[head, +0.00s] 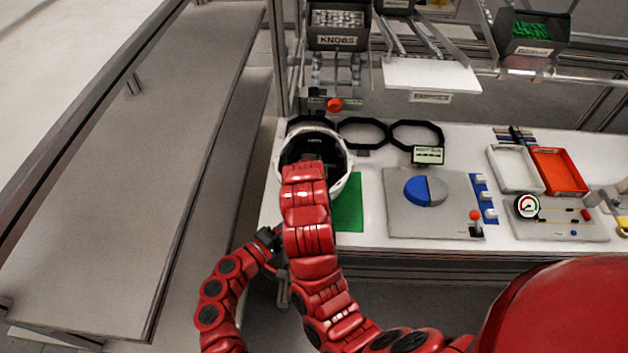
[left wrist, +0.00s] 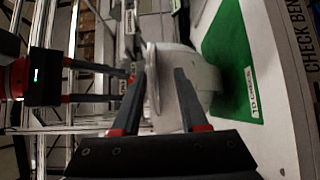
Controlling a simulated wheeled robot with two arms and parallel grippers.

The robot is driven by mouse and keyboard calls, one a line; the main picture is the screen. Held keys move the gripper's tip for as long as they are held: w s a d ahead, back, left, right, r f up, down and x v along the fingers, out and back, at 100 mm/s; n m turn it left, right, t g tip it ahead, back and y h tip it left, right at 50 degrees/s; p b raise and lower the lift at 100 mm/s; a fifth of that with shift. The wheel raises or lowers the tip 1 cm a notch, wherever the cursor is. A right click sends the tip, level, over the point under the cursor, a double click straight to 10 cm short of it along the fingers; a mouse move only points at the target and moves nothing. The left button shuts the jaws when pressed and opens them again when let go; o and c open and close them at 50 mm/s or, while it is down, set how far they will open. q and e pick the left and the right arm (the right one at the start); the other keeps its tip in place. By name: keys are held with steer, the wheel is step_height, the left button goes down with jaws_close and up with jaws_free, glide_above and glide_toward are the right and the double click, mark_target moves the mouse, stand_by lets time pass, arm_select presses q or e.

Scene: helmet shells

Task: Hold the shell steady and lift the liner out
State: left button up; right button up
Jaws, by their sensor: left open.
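The white helmet shell (head: 343,160) sits at the left end of the bench with its dark opening upward. Its dark liner (head: 298,150) shows inside, partly hidden by my right arm. My left gripper (head: 272,242) is low at the bench's front left edge, in front of the shell. In the left wrist view its open fingers (left wrist: 163,65) point at the white shell (left wrist: 202,75), whose rim shows between them; contact cannot be told. My right gripper is over the shell's opening, its tips hidden in the head view. In the left wrist view the right gripper's fingers (left wrist: 110,84) look apart and empty.
A green mat (head: 348,208) lies beside and under the shell. Black ring stands (head: 362,132) are behind it. A grey plate with a blue disc (head: 425,191), a white tray (head: 515,168) and a red tray (head: 560,171) lie to the right. Bins hang above the back edge.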

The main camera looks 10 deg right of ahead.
arm_select(q)
steer(key=v, duration=1)
steer(key=w+d+f+n+t+y, duration=0.25)
steer(key=d+f+n+y, duration=0.3)
steer(key=d, duration=0.35)
steer(key=s+r+n+t+y, duration=0.4)
steer(key=s+r+t+y, duration=0.1)
steer(key=s+r+y, duration=0.15)
steer(key=w+d, duration=0.2)
steer(key=w, duration=0.9)
steer(key=shift+f, duration=0.1)
steer(key=shift+s, duration=0.1)
jaws_close()
